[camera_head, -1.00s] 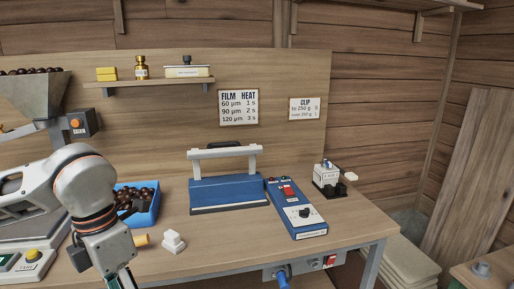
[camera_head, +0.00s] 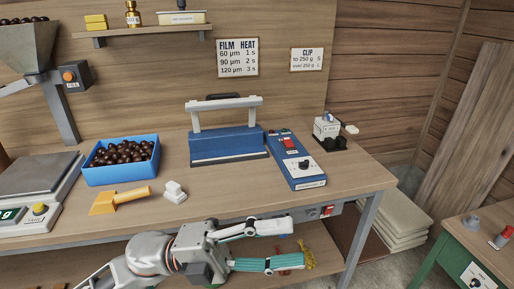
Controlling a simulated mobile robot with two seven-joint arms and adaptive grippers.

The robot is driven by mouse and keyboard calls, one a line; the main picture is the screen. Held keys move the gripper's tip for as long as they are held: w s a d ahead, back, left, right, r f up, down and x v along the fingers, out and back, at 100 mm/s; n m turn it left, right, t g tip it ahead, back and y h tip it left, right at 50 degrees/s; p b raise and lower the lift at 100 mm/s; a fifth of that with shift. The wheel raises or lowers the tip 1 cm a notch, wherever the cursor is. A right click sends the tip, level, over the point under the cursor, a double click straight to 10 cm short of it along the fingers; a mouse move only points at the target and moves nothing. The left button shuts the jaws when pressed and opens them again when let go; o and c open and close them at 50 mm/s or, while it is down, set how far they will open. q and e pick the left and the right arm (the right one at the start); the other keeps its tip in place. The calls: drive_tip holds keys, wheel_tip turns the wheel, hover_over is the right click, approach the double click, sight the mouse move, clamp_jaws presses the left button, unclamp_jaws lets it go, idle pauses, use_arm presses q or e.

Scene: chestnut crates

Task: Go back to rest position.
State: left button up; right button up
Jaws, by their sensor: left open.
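My left gripper (camera_head: 296,243) is at the bottom middle of the head view, in front of the workbench (camera_head: 222,208) and below its top edge. Its two fingers point right and are spread apart with nothing between them. My left arm comes in from the bottom left. My right gripper is not in view.
On the bench are a scale (camera_head: 40,180), a blue crate (camera_head: 122,176) of chestnuts, a yellow scoop (camera_head: 120,199), a small white object (camera_head: 174,192), a blue sealer (camera_head: 228,146) and a control box (camera_head: 296,160). A green table (camera_head: 448,243) stands right; floor shows between.

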use_arm(q)
drive_tip(key=w+a+f+n+t+y, duration=0.6)
drive_tip(key=f+n+t, duration=0.35)
drive_tip(key=n, duration=0.35)
drive_tip(key=w+a+f+n+t+y, duration=0.5)
drive_tip(key=w+a+f+n+t, duration=0.15)
drive_tip(key=f+n+t, duration=0.45)
drive_tip(key=s+a+f+n+g+y, duration=0.2)
drive_tip(key=s+f, duration=0.3)
drive_tip(key=f, duration=0.3)
drive_tip(key=s+a+f+n+g+y, duration=0.3)
drive_tip(key=s+a+f+n, duration=0.1)
drive_tip(key=f, duration=0.4)
drive_tip(key=s+a+f+n+g+y, duration=0.2)
drive_tip(key=s+a+f, duration=0.3)
drive_tip(key=f, duration=0.3)
drive_tip(key=shift+s+a+n+g+y, duration=0.25)
drive_tip(key=shift+s+n+g+y, duration=0.15)
drive_tip(key=shift+s, duration=0.25)
